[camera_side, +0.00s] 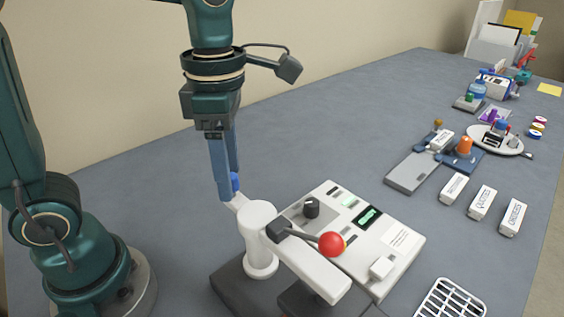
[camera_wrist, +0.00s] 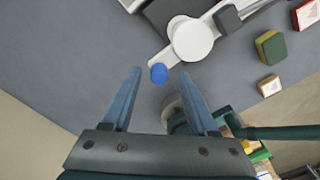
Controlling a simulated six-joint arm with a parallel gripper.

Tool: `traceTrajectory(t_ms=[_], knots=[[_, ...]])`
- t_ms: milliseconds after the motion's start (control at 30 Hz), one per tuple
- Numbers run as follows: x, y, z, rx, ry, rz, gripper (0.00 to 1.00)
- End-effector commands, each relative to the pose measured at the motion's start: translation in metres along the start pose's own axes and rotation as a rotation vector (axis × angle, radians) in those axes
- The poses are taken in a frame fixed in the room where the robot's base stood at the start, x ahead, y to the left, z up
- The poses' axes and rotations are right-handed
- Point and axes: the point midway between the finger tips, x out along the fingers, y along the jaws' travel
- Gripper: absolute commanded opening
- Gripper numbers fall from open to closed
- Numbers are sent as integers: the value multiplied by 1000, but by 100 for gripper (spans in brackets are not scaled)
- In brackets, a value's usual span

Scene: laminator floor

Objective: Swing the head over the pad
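The swing head is a white arm (camera_side: 315,275) on a white column (camera_side: 257,240), with a red ball lever (camera_side: 331,244). It points toward the front right, over a dark plate (camera_side: 300,300); I cannot tell whether this is the pad. A dark base (camera_side: 235,287) lies below. A blue knob (camera_side: 235,181) stands on the arm's short rear end. My gripper (camera_side: 229,188) points down at the knob. In the wrist view the blue knob (camera_wrist: 158,73) sits between the tips of my open gripper (camera_wrist: 160,73), with a gap on each side.
A white control panel (camera_side: 400,245) with a black dial (camera_side: 311,207) adjoins the machine on the right. A slotted white grille (camera_side: 450,303) lies at the front. Several labelled white blocks (camera_side: 481,203) and a phone-like grey tray (camera_side: 412,174) lie farther right. The bench behind the machine is clear.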

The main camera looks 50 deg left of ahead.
Motion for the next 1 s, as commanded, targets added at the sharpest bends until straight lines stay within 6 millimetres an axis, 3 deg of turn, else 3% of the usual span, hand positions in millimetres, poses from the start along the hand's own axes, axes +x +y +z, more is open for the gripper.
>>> traceTrajectory(t_ms=[267,700,1000], knots=[[-6,1,1,1,-3,2,59],[-48,0,0,0,-2,1,59],[-51,0,0,0,0,0,59]])
